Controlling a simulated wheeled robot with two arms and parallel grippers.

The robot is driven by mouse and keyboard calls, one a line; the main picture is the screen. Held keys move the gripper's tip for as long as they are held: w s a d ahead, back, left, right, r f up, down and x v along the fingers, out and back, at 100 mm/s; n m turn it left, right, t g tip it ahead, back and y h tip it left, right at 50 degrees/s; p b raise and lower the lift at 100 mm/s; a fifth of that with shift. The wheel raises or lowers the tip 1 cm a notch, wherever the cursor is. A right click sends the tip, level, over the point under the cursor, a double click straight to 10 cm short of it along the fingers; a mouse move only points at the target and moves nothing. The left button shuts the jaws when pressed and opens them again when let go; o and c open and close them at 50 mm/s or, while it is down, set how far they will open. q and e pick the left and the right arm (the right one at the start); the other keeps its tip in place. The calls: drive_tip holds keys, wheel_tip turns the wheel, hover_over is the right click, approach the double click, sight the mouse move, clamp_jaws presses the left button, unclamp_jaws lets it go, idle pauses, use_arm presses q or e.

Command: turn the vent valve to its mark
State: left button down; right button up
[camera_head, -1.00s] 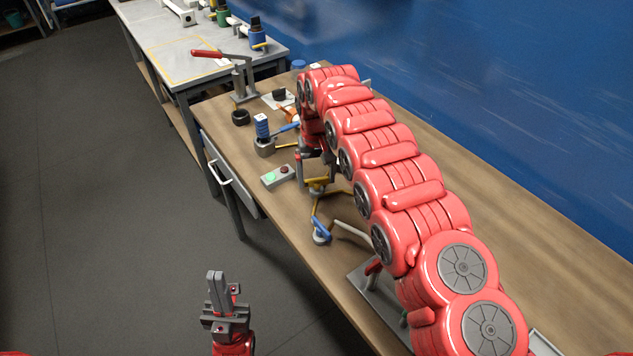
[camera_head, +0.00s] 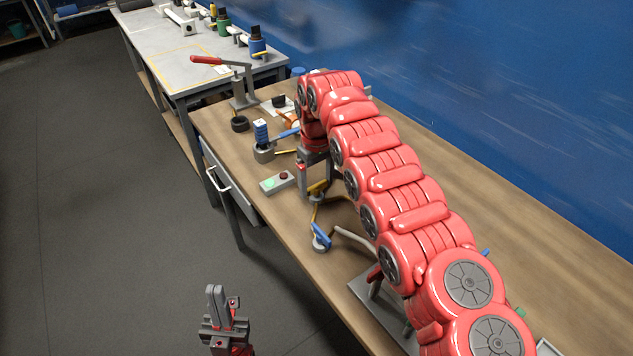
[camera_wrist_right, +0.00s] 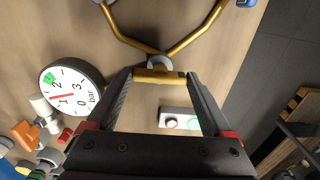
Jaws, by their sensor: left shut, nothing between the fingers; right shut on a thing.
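My right gripper (camera_head: 316,184) points down over the bench and is shut on a yellow handle (camera_wrist_right: 160,76). In the right wrist view the handle lies between its two fingertips, in front of a grey round hub (camera_wrist_right: 160,62) where brass pipes (camera_wrist_right: 195,35) meet. The handle also shows in the head view (camera_head: 319,187), partly hidden by the gripper. I cannot make out a mark for it. My left gripper (camera_head: 217,298) is shut and empty, out over the floor in front of the bench.
A pressure gauge (camera_wrist_right: 72,88) stands beside the pipes. A button box (camera_head: 277,182) with green and red buttons is at the bench's front edge. A blue-handled valve (camera_head: 321,237) sits nearer me.

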sight(316, 184)
drive_tip(key=o, duration=1.1)
drive_tip(key=shift+o, duration=0.2)
drive_tip(key=shift+r, duration=0.1)
drive_tip(key=shift+r, duration=0.25)
wheel_tip(316, 184, up, 5)
drive_tip(key=shift+a+p, duration=0.15)
drive_tip(key=shift+p, duration=0.45)
wheel_tip(316, 184, up, 12)
drive_tip(key=p, duration=1.1)
drive_tip(key=shift+p, duration=0.3)
drive_tip(key=shift+f, duration=0.15)
